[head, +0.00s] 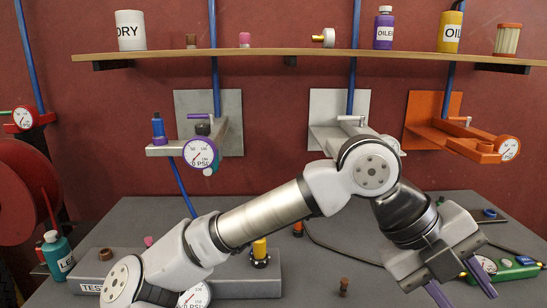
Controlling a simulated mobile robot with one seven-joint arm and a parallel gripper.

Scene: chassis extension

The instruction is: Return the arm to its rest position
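My arm stretches across the lower middle of the head view, from the bottom left up to an elbow at the centre right and down to the wrist. My gripper (467,298) hangs at the lower right, pointing down over the grey table (340,232). Its two purple-blue fingers are spread apart, with nothing visible between them. The fingertips run close to the bottom edge of the picture. I cannot tell how high they are above the table.
A green device with a gauge (512,267) lies just right of my gripper. A small brown plug (344,286) stands to its left. The grey test block (262,286) is partly behind my arm. Wall fixtures (343,108) and a wooden shelf (280,52) with bottles are behind.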

